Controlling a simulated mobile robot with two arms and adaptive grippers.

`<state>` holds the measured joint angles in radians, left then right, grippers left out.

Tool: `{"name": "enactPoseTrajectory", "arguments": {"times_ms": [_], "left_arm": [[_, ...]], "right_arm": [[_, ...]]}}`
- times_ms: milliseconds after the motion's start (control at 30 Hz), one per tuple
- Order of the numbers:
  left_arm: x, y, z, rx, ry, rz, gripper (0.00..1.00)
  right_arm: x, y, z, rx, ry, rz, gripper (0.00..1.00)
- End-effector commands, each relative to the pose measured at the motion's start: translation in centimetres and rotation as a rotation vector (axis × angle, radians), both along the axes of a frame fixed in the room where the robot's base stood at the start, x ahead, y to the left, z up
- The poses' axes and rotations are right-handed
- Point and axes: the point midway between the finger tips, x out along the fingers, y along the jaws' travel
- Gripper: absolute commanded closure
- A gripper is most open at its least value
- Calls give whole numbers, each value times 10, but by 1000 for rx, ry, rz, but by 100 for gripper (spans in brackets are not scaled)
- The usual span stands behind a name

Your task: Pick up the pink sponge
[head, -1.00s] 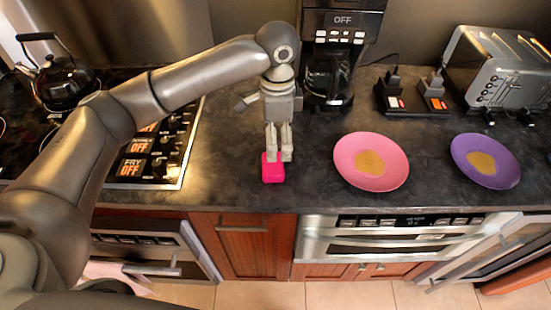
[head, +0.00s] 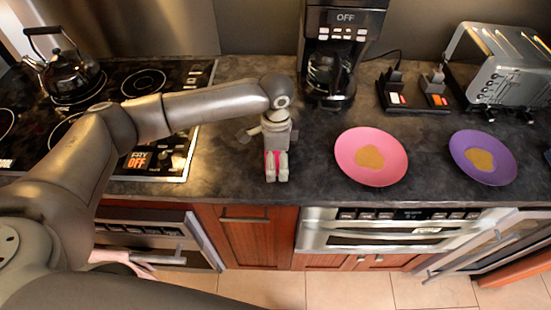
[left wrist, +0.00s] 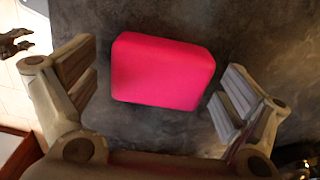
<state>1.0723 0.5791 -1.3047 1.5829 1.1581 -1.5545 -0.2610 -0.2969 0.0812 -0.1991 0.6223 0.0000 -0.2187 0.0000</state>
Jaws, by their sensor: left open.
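The pink sponge (left wrist: 163,71) is a bright block lying on the dark counter. In the left wrist view it sits between the two spread fingers of my left gripper (left wrist: 160,98), with a gap on both sides. In the head view my left gripper (head: 277,177) points down over the sponge (head: 271,163), and the fingers hide most of it; only a little pink shows between them. My left gripper is open.
A pink plate (head: 345,170) and a purple plate (head: 503,176) lie to the right. A coffee maker (head: 343,50) stands behind, a toaster (head: 500,65) at the back right. The stove with a kettle (head: 68,72) is on the left. The counter's front edge is close.

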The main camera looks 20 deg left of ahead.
Motion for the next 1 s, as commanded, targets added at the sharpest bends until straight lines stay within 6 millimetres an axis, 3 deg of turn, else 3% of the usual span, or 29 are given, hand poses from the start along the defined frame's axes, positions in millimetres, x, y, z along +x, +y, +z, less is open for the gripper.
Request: {"name": "enactPoseTrajectory", "arguments": {"times_ms": [67,333,767,1000], "left_arm": [[0,0,0,0,0,0,6],[0,0,0,0,0,0,41],[0,0,4,-1,-1,0,42],[1,-1,30,-3,-4,0,42]], "right_arm": [[-1,1,0,1,2,-1,60],[-5,3,-1,4,8,-2,60],[-5,3,-3,3,9,-1,60],[-5,3,-18,2,9,0,60]]}}
